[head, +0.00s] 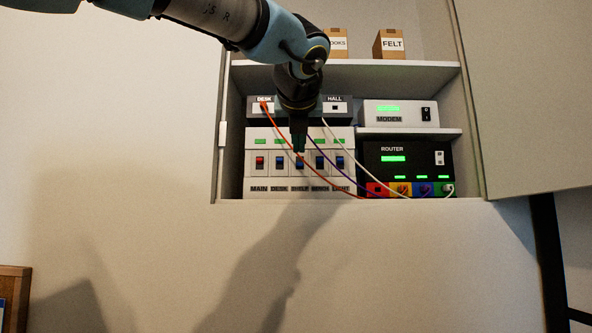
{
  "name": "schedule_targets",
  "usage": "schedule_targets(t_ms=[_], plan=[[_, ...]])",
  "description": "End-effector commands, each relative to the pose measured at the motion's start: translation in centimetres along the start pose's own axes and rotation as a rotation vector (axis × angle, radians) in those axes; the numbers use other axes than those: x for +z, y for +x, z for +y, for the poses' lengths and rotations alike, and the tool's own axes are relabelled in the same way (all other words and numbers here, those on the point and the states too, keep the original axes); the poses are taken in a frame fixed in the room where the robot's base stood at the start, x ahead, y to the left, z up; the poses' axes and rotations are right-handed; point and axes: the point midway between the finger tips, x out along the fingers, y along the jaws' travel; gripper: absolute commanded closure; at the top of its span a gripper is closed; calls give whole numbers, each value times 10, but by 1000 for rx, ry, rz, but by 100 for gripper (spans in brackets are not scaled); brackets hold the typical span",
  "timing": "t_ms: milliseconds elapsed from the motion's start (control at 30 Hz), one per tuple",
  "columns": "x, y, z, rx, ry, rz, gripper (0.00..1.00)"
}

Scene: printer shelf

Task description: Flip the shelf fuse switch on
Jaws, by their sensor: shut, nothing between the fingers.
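The fuse box (251,185) stands at the lower left of the open wall cabinet, with a row of switches labelled main, desk, shelf, a partly hidden label, and light. The shelf fuse switch (300,167) is in the middle, with a blue part showing near its upper half. Green lights show above the switches; the one above shelf is hidden by my gripper. My gripper (299,149) is shut and empty, pointing down in front of the shelf switch's top. I cannot tell whether it touches the switch.
Orange, purple and white cables hang across the box front to the router (408,160). A modem (400,114) stands above it. The desk and hall unit (335,106) is behind my wrist. The open cabinet door (525,90) is at right; boxes, one marked felt (391,44), stand above.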

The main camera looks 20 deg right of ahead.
Motion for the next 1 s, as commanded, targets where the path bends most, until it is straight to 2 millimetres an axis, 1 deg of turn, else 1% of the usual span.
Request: schedule_targets(t_ms=[233, 333, 467, 700, 800, 900, 1000], plan=[[0, 2, 0, 0, -1, 1, 100], [0, 9, 0, 1, 0, 1, 100], [0, 29, 0, 2, 1, 2, 100], [0, 71, 0, 1, -1, 3, 100], [0, 85, 0, 2, -1, 2, 100], [0, 94, 0, 0, -1, 1, 100], [0, 99, 0, 0, -1, 1, 100]])
